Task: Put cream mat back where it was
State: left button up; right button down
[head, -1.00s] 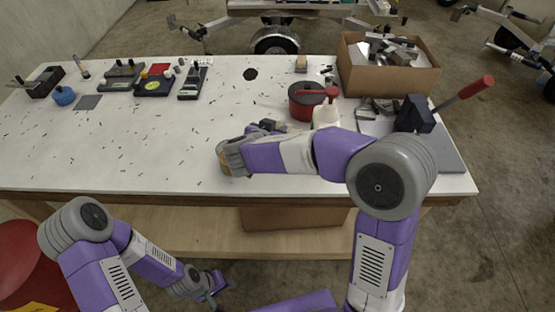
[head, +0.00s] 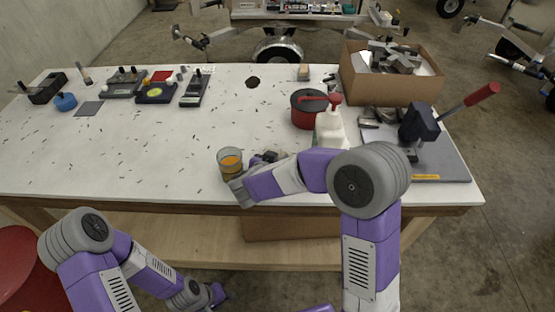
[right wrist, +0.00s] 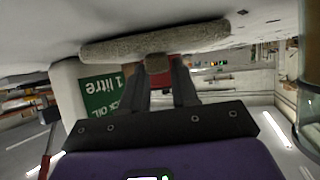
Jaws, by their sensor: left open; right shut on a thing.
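A thick, speckled grey-beige piece, which looks like the cream mat (right wrist: 155,40), is seen nearly edge-on in the right wrist view. My right gripper (right wrist: 158,66) is shut on its near edge. The mat is close to the white table top, which is upside down there; I cannot tell whether they touch. My left gripper (head: 217,296) is open and empty, below the table's front edge.
A white pump bottle (head: 329,130) stands right of my right gripper; its green label shows in the wrist view. A red-black pot (head: 306,110), a lever press (head: 420,122) and a cardboard box (head: 390,90) stand beyond. Left-middle of the table (head: 130,150) has only scattered shavings.

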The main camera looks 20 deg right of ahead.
jog(key=shift+f, duration=0.15)
jog(key=c, duration=0.8)
grip_release()
jog(key=shift+c, duration=0.2)
jog(key=shift+r, duration=0.25)
jog(key=p+v, duration=0.1)
jog(key=v, duration=1.1)
jog(key=shift+f, duration=0.1)
